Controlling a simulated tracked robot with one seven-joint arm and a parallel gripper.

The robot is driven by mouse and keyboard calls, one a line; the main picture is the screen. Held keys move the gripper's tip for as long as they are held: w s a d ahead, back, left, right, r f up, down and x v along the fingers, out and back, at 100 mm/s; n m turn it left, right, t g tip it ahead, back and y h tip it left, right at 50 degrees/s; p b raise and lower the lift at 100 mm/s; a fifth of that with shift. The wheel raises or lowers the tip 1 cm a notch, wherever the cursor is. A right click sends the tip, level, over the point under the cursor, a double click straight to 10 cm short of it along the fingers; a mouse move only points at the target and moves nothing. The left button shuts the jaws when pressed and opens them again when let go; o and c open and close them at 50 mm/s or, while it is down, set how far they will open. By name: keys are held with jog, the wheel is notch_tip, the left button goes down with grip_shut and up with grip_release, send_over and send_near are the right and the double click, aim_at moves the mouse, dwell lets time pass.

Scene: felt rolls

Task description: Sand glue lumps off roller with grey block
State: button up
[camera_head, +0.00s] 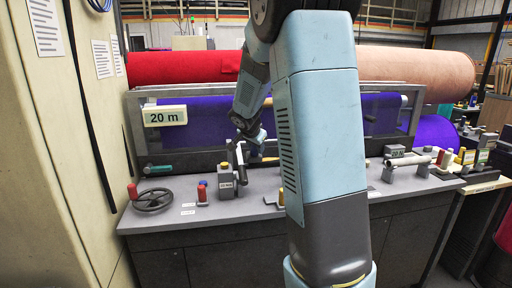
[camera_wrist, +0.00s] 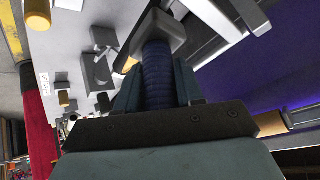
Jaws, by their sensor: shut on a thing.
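My gripper (camera_head: 245,148) is over the left-middle of the bench, small and partly shadowed in the head view. In the wrist view it is shut on a grey piece (camera_wrist: 158,34) with a broad, sloping end; I cannot tell its whole shape. A dark blue ribbed part shows behind that piece. A pale grey roller (camera_head: 411,160) lies across supports at the right of the bench, well apart from my gripper. Glue lumps on it are too small to make out. A labelled grey block (camera_head: 394,151) stands behind the roller's left end.
The grey bench (camera_head: 165,222) carries a handwheel (camera_head: 153,200), a labelled grey upright (camera_head: 227,184) just below my gripper, and several coloured spools at the right. A framed purple felt roll (camera_head: 205,118) stands behind. My arm hides the bench's middle.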

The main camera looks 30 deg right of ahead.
jog(key=shift+w+f, duration=0.35)
jog(key=shift+f, duration=0.55)
dwell(0.8)
jog(key=shift+d, duration=0.15)
jog(key=shift+s+d+r, duration=0.1)
jog(key=shift+s+d, duration=0.15)
jog(key=shift+d, duration=0.5)
jog(key=shift+s+d, duration=0.2)
jog(key=shift+d, duration=0.5)
jog(key=shift+s+d, duration=0.2)
jog(key=shift+d, duration=0.6)
jog(key=shift+s+d, duration=0.2)
jog(key=shift+d, duration=0.6)
